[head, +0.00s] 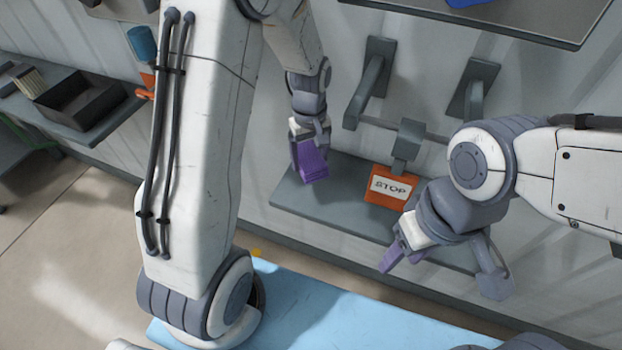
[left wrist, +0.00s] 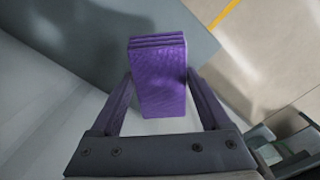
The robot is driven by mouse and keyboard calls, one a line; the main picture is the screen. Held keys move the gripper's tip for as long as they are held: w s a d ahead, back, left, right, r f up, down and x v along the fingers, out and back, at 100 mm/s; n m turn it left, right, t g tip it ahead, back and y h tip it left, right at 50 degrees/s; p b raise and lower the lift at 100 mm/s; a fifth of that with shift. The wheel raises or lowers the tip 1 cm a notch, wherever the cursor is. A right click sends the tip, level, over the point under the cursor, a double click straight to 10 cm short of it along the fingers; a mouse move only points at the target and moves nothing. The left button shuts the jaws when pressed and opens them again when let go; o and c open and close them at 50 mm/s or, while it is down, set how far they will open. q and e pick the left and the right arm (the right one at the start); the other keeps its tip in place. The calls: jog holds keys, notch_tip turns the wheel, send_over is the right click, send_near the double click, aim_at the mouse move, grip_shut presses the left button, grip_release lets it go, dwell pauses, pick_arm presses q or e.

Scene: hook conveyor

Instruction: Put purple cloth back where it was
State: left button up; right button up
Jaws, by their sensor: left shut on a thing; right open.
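The folded purple cloth (left wrist: 158,80) is between the two purple fingers of my left gripper (left wrist: 160,110) in the left wrist view, and the gripper is shut on it. In the head view my left gripper (head: 311,170) points down near the left end of the grey wall shelf (head: 340,196). The cloth blends with the purple fingers there, and I cannot tell whether it touches the shelf. My right gripper (head: 402,258) is open and empty, in front of the shelf's right part, below the orange STOP sign.
The orange STOP sign (head: 389,187) hangs below a grey bracket (head: 409,140). Two larger grey hooks (head: 371,85) (head: 474,92) stick out of the wall above. A light-blue surface (head: 330,310) lies below. A side shelf with a black tray (head: 80,101) is at left.

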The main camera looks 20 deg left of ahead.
aim_at(310, 159)
pick_arm(q)
notch_tip(310, 159, down, 8)
jog(key=shift+r+p, duration=0.1)
jog(key=shift+p, duration=0.5)
jog(key=o, duration=1)
notch_tip(310, 159, up, 12)
jog(key=shift+b, duration=1.1)
jog(key=s+r+m+t, duration=0.1)
jog(key=s+m+t, duration=0.2)
jog(key=s+m, duration=0.6)
jog(key=s+d+r+m+g, duration=0.1)
jog(key=s+d+r+m, duration=0.1)
jog(key=s+d, duration=0.2)
jog(key=s+d+r+m+g, duration=0.1)
jog(key=s+d+r+m, duration=0.1)
jog(key=s+d, duration=0.3)
jog(key=s+d+r+m+g+h, duration=0.1)
jog(key=s+d+r+m, duration=0.1)
jog(key=s+d+m, duration=0.1)
jog(key=shift+s+d, duration=0.4)
jog(key=shift+s, duration=0.25)
jog(key=shift+s+d, duration=0.4)
jog(key=shift+s, duration=0.2)
